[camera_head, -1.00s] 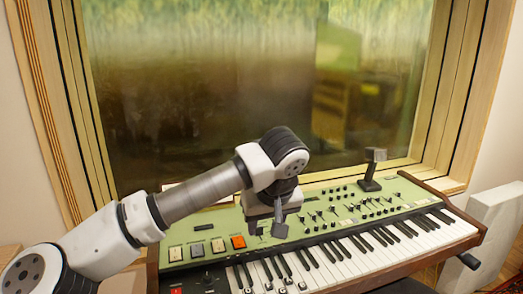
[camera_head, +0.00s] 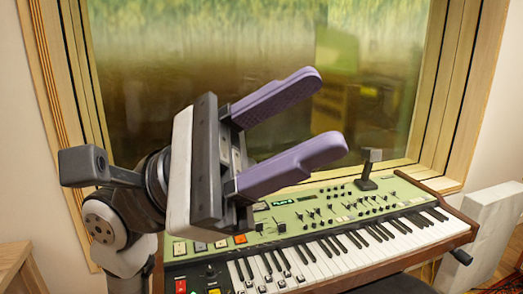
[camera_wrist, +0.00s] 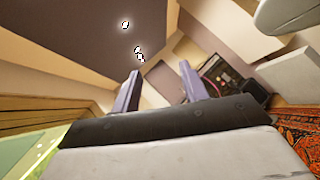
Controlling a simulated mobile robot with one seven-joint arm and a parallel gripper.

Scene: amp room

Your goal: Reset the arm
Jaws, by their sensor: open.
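My gripper (camera_head: 332,112) is large in the head view, raised in front of the window and above the left part of the keyboard. Its two purple fingers point right and a little up, spread well apart with nothing between them. In the wrist view my gripper (camera_wrist: 157,88) shows both purple fingers apart and empty, with the ceiling and far parts of the room beyond them. My arm is folded at the left of the head view, and my gripper hides part of the window and the keyboard's back left.
A green synthesizer keyboard (camera_head: 330,213) with white and black keys stands below my gripper. A window (camera_head: 250,50) in a wooden frame is behind it. A white block-like object (camera_head: 485,225) stands at the right. A patterned rug (camera_wrist: 293,125) shows in the wrist view.

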